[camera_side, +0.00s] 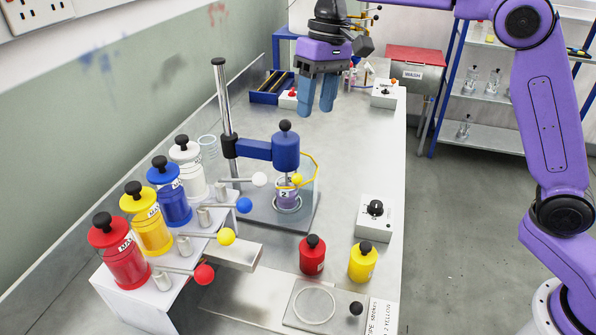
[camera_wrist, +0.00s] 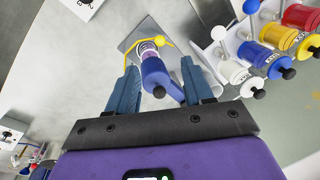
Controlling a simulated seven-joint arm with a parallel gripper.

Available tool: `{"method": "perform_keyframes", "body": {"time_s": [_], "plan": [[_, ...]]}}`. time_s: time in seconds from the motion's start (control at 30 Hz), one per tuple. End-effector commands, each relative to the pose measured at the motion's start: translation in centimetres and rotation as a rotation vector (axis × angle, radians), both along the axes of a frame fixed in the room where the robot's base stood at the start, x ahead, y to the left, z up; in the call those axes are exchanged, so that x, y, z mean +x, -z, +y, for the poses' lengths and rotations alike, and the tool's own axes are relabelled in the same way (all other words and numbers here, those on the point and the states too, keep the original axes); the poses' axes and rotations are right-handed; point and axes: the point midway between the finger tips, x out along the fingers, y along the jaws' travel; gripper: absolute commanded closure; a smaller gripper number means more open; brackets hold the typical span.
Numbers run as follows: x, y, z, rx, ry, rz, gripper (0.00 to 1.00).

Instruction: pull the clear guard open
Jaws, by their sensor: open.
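The clear guard (camera_side: 308,186) is a see-through curved shield with a yellow edge, under the blue nozzle head (camera_side: 286,150) on its post. A yellow ball knob (camera_side: 297,179) sits at the guard. A small container marked 2 (camera_side: 287,194) stands behind or inside the guard; I cannot tell how far the guard is closed. My gripper (camera_side: 318,108) is open and empty, above the bench and behind the nozzle stand, apart from the guard. In the wrist view, the nozzle head (camera_wrist: 155,75) and the yellow knob (camera_wrist: 168,43) show beyond my open fingers (camera_wrist: 160,67).
Several dispensers with coloured ball levers (camera_side: 227,236) line the left. A red bottle (camera_side: 312,256), a yellow bottle (camera_side: 363,262) and a knob box (camera_side: 374,222) stand front right. A blue tray (camera_side: 270,90) lies at the back. The bench between gripper and stand is mostly clear.

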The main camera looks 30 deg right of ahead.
Motion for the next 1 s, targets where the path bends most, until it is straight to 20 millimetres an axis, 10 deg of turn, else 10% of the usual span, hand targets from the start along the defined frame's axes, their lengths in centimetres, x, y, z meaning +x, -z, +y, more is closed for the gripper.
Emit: {"method": "perform_keyframes", "body": {"time_s": [0.37, 1.0], "plan": [[2.1, 0.9, 0.0, 0.010, 0.053, 0.008, 0.49], [1.6, 12.3, 2.2, 0.010, 0.053, 0.009, 0.49]]}}
